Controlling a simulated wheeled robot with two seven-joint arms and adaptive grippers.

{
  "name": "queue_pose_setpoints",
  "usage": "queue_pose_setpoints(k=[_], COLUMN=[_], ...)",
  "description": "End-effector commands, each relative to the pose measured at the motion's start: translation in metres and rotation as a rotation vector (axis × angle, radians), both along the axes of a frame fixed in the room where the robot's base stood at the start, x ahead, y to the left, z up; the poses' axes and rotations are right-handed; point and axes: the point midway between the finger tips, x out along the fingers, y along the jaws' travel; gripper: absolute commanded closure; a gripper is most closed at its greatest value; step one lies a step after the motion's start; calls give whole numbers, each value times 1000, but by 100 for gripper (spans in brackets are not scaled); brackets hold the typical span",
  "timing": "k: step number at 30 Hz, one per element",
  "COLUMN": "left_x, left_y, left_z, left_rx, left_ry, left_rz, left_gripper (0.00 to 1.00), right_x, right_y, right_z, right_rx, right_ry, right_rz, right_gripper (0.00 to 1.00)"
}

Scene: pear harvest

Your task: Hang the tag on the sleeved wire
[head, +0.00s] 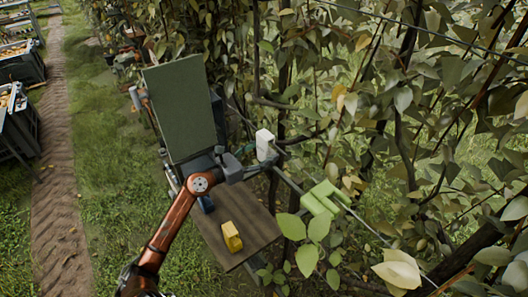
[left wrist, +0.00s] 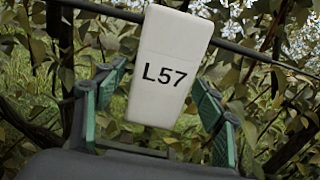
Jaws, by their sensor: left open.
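The white tag (left wrist: 168,68), marked L57, hangs with its top at the dark wire (left wrist: 245,50) in the left wrist view. Its top edge covers the wire there, so how it hooks on is hidden. In the head view the tag (head: 264,144) shows small, beside the wire (head: 358,217). My left gripper (left wrist: 158,108) is open, with teal-padded fingers on both sides of the tag's lower part and gaps visible between. In the head view the left gripper (head: 252,165) is just below the tag. My right gripper is not in view.
A light green clip-like piece (head: 322,199) sits on the wire further right. A wooden board (head: 250,255) below carries a yellow block (head: 232,237) and a blue item (head: 206,203). A dark green panel (head: 180,110) stands behind my arm. Leaves and branches crowd the right.

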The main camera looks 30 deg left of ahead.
Motion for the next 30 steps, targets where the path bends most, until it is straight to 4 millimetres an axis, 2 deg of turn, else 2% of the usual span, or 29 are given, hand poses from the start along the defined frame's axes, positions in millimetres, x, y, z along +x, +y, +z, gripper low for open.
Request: queue_pose_setpoints(k=[8,11,21,25,30], left_x=[-6,-19,-83,-100,-110], left_y=[3,8,34,41,45], left_z=[-1,-1,-2,-1,0], left_rx=[0,1,-1,-1,0], left_ry=[2,3,4,1,1], left_rz=[1,1,1,1,0], left_gripper=[37,37,37,37,37], right_x=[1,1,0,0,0], right_y=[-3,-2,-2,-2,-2], right_z=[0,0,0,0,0], right_rx=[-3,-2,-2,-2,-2], right_ry=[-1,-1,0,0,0], right_rz=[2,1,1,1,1], right_gripper=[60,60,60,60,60])
